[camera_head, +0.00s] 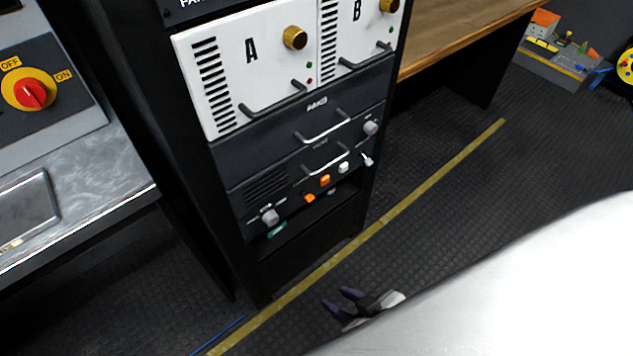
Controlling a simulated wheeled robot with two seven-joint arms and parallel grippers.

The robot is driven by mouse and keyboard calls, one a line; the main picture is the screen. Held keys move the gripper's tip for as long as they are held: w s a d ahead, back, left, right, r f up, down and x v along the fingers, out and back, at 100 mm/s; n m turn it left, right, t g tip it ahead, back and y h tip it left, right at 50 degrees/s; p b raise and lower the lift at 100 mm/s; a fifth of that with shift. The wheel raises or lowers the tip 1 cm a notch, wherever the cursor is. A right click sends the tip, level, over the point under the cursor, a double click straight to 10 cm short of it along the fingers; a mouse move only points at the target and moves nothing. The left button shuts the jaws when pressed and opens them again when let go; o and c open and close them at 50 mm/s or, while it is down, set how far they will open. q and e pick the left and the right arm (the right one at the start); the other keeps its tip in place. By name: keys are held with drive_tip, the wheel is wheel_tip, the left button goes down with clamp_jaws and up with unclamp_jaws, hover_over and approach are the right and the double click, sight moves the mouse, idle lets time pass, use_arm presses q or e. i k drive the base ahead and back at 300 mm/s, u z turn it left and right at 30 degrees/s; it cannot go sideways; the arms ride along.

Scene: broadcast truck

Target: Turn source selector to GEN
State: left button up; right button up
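A black equipment rack stands in the middle of the view. Its lowest panel carries a grey rotary knob (270,216) with small light labels beside it, too small to read. It may be the source selector, but I cannot tell. Another grey knob (370,128) sits higher on the right side of the rack. A red rotary switch (34,94) on a yellow disc, marked OFF and ON, is on the grey panel at the left. My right gripper (334,296) is low in front of the rack, open and empty, apart from all controls. My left gripper is not in view.
White modules A (250,75) and B (350,40) with brass knobs and protruding handles fill the rack's top. Orange switches (325,180) sit near the lower knob. A metal bench (95,190) is left, a wooden desk (450,30) behind right. Yellow tape (400,210) crosses clear floor.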

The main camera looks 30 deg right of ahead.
sight(270, 219)
drive_tip(key=z, duration=1.3)
drive_tip(key=k, duration=0.65)
drive_tip(key=u, duration=1.05)
drive_tip(key=i, duration=0.5)
drive_tip(key=u, duration=0.05)
